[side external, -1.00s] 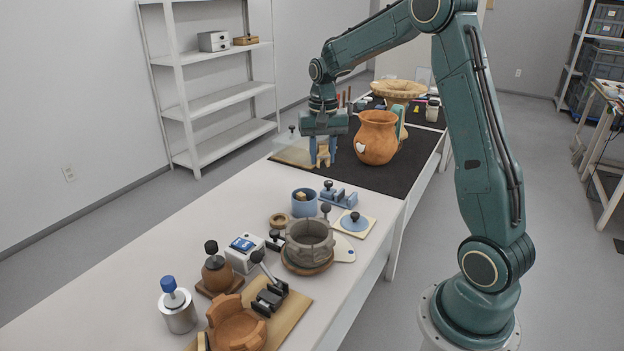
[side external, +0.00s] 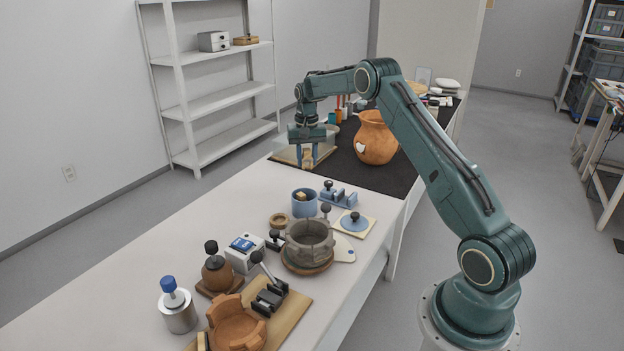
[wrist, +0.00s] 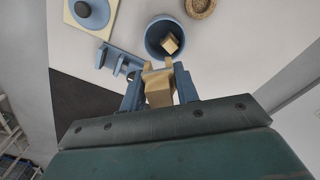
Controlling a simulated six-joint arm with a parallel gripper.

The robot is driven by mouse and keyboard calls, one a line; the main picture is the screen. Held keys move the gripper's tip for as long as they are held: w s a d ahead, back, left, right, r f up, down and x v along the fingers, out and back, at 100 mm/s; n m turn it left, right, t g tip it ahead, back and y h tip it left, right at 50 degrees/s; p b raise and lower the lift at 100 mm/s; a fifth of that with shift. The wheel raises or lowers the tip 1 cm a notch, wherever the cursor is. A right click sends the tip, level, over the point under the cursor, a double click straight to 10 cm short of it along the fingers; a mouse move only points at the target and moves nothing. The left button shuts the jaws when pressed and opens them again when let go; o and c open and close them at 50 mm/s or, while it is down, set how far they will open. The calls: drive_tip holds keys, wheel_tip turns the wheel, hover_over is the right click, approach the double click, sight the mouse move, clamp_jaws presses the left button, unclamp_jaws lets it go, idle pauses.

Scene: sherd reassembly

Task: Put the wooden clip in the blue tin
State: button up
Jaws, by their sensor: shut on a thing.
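The wooden clip (wrist: 158,90) is pale wood and sits between the two blue fingers of my gripper (wrist: 158,88) in the wrist view. My gripper (side external: 307,158) is shut on it and held above the far part of the table. I can hardly make out the clip in the side view. The blue tin (side external: 304,207) stands upright and open on the white table, nearer the camera than my gripper and apart from it. The tin (wrist: 152,38) also shows beyond the fingertips in the wrist view. A small wooden piece (wrist: 171,43) is inside it.
A blue fixture (side external: 340,196), a round blue pad (side external: 354,222), a grey ring-shaped vessel (side external: 309,243) and a cork ring (side external: 279,220) stand around the tin. A clay pot (side external: 376,140) stands on the black mat. White table to the tin's left is clear.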

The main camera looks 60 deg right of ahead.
drive_tip(key=shift+w+d+f, duration=0.3)
drive_tip(key=shift+d+f, duration=0.2)
drive_tip(key=shift+f, duration=0.1)
drive_tip(key=shift+f, duration=0.2)
drive_tip(key=shift+f, duration=2.8)
drive_tip(key=o, duration=0.8)
